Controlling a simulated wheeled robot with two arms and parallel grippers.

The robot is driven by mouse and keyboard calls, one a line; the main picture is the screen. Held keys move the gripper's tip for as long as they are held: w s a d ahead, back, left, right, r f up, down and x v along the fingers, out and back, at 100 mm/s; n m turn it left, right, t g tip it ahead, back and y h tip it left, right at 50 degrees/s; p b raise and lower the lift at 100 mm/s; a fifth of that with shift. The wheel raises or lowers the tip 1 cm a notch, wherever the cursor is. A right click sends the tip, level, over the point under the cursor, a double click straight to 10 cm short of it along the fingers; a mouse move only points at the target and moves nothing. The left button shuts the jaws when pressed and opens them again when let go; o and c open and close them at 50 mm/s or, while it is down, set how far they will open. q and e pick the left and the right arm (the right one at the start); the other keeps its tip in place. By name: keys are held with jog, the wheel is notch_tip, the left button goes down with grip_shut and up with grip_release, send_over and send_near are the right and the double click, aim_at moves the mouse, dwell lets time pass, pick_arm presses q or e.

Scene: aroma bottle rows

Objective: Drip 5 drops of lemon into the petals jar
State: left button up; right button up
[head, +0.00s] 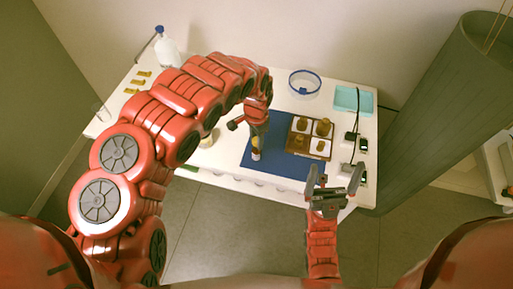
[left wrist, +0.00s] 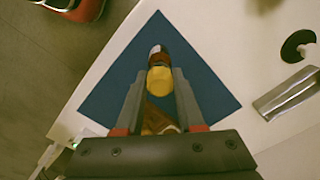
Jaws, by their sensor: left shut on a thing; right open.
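My left gripper (head: 256,132) reaches down over the blue mat (head: 262,170) and is shut on a small bottle (head: 255,153). In the left wrist view, the bottle (left wrist: 160,60) has a brown body, a pale label and a yellow end, and sits between the fingertips of the left gripper (left wrist: 158,82). I cannot read the label. A brown tray (head: 288,150) right of it holds several small jars with yellow-brown tops; I cannot tell which is the petals jar. My right gripper (head: 332,180) is open and empty at the table's front right edge.
A clear bowl with a blue rim (head: 304,83) and a turquoise tray (head: 353,100) stand at the back right. Dark small devices (head: 351,142) line the right edge. A clear bottle (head: 166,49) and several yellow pieces (head: 138,82) are at the back left.

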pick_arm(q)
jog(key=shift+r, duration=0.1)
dwell(0.3)
notch_tip(320, 180, up, 9)
jog(key=p, duration=0.7)
jog(key=shift+p, duration=0.35)
jog(key=shift+f, duration=0.2)
